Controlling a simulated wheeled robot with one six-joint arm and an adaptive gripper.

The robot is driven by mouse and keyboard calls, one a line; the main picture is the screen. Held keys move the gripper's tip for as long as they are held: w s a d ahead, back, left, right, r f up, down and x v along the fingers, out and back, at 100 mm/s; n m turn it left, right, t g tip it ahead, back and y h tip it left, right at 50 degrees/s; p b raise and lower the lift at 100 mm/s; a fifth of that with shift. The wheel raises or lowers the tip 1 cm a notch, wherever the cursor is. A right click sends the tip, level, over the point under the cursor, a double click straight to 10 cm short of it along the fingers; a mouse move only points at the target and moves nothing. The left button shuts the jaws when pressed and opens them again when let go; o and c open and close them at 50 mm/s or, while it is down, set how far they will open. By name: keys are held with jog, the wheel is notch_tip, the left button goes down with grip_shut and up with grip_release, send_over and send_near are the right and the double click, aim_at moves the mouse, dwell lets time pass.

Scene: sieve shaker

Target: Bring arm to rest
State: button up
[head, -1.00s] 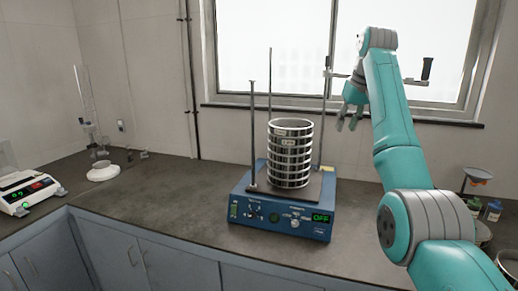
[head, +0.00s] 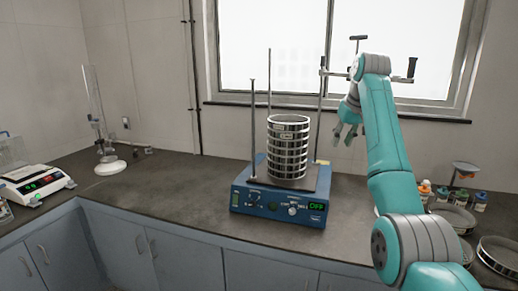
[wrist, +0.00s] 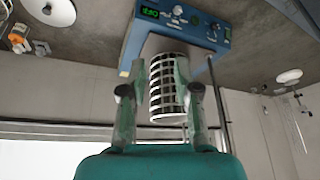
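My gripper (head: 346,134) hangs from my teal arm to the right of the sieve shaker, in front of the window. Its fingers are spread apart with nothing between them; in the wrist view the gripper (wrist: 160,98) also shows two separated fingers. The shaker (head: 278,208) is a blue box with a green display reading OFF. A stack of metal sieves (head: 288,148) stands upright on its plate, between upright rods. The wrist view shows the shaker (wrist: 185,32) and the sieve stack (wrist: 167,90) upside down, beyond the fingers and apart from them.
A balance (head: 33,184) with a lit display stands at the far left, near a glass column on a white base (head: 110,167). Small bottles (head: 442,193) and round pans (head: 498,252) lie at the right. The counter (head: 175,185) left of the shaker is clear.

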notch_tip(320, 180, down, 33)
jog(key=a+t, duration=0.2)
jog(key=s+a+f+m+t, duration=0.1)
jog(key=s+f, duration=0.9)
jog(key=f, duration=0.2)
jog(key=s+a+f+t, duration=0.1)
jog(key=s+f+t, duration=0.1)
jog(key=s+f, duration=0.85)
jog(key=s+a+f+t+h, duration=0.1)
jog(key=s+f, duration=0.1)
jog(key=s, duration=1.2)
jog(key=s+a+f+t, duration=0.1)
jog(key=s+f, duration=0.2)
jog(key=s, duration=1.1)
jog(key=s+r+t, duration=0.3)
jog(key=s+r, duration=1.7)
jog(key=s, duration=0.3)
jog(key=shift+s+a+r, duration=0.15)
jog(key=shift+r, duration=0.15)
